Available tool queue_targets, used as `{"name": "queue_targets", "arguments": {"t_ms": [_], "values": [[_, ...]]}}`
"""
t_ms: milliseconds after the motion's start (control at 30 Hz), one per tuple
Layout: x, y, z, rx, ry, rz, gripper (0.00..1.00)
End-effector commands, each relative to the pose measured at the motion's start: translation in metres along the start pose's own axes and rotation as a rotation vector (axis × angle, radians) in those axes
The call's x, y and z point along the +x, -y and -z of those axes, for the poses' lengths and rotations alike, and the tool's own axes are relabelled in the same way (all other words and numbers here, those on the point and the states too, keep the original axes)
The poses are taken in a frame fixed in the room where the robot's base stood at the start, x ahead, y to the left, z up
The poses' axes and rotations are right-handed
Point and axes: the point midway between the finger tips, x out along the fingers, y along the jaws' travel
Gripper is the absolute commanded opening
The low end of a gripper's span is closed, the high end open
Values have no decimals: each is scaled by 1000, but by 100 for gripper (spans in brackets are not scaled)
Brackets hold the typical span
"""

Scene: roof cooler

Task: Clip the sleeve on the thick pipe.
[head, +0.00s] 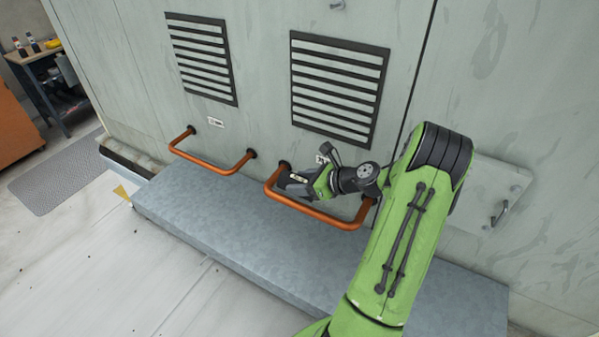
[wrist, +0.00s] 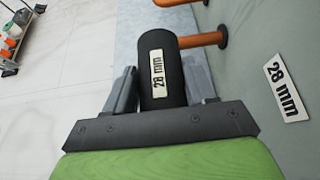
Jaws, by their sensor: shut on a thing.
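Two bent copper-coloured pipes stand out from the grey-green wall. The thick pipe (head: 318,214) is the right one in the head view; the thinner pipe (head: 208,164) is to its left. In the wrist view my gripper (wrist: 160,88) is shut on a black sleeve (wrist: 158,55) with a "28 mm" label. The thick pipe (wrist: 201,40) runs from its wall flange to behind the sleeve. I cannot tell whether the sleeve is around the pipe or only in front of it. In the head view my gripper (head: 294,181) is at the thick pipe's left corner and mostly hides the sleeve.
A "28 mm" wall label (wrist: 286,88) is beside the thick pipe's flange. A grey metal ledge (head: 230,225) runs below the pipes. Louvred vents (head: 340,88) are above. A panel with a handle (head: 498,211) is at the right. A workbench (head: 45,72) stands far left.

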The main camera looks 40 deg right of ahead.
Motion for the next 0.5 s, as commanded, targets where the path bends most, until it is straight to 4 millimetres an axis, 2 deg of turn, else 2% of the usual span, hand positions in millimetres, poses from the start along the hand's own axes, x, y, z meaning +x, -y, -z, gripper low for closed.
{"name": "queue_targets", "arguments": {"t_ms": [33, 500], "values": [[4, 0, 7, 0, 0, 0, 22], [23, -1, 40, 1, 0, 0, 22]]}}
